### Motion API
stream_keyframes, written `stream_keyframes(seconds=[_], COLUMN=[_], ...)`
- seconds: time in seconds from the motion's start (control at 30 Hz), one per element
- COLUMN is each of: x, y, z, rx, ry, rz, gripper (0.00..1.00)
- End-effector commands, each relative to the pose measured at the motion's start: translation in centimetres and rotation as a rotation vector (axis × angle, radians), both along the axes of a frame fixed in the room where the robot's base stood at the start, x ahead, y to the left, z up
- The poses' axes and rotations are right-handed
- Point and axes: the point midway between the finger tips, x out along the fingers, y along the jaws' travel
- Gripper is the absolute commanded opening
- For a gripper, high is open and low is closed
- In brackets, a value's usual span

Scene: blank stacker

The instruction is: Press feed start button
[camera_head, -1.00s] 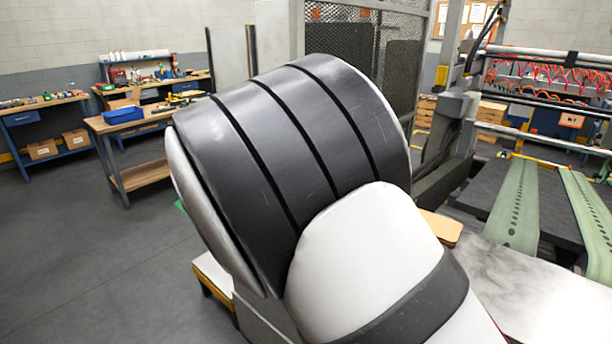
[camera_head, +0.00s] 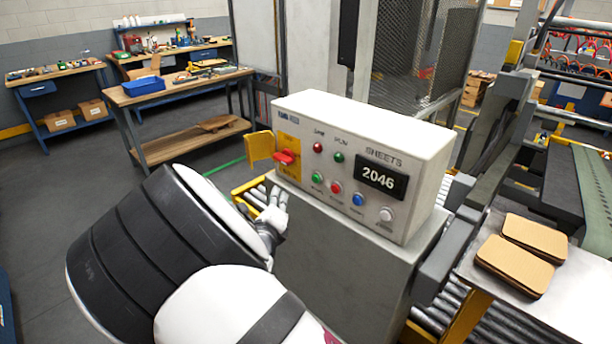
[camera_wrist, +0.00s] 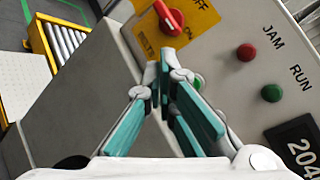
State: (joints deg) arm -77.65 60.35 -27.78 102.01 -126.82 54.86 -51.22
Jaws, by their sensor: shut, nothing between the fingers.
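The control box (camera_head: 415,135) stands on a grey cabinet, its sloped face towards me. A green button (camera_head: 317,178) sits at the left of its lower row; its label is too small to read. In the wrist view, a bit of green (camera_wrist: 198,82), likely that button, shows behind my right finger, mostly hidden. My gripper (camera_head: 277,200) is shut and empty, left of and below the green button in the head view. In the wrist view its fingertips (camera_wrist: 165,62) meet just below the red rotary switch (camera_wrist: 170,18). I cannot tell whether they touch the panel.
Red (camera_head: 336,187), blue (camera_head: 358,198) and white (camera_head: 386,214) buttons follow to the right. JAM (camera_wrist: 246,52) and RUN (camera_wrist: 271,93) lamps sit above. The display (camera_head: 381,177) reads 2046. Cardboard blanks (camera_head: 514,262) lie at the right, above rollers.

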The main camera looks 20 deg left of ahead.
Motion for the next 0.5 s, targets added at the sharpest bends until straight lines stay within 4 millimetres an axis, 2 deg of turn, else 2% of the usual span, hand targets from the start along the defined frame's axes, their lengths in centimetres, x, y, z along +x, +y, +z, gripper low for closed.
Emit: stream_keyframes(seconds=[0.27, 0.5], x=[0.1, 1.8], y=[-0.1, -0.7], z=[0.0, -0.1], rx=[0.001, 0.002], ry=[0.000, 0.000], rz=[-0.001, -0.003], gripper=[0.00, 0.00])
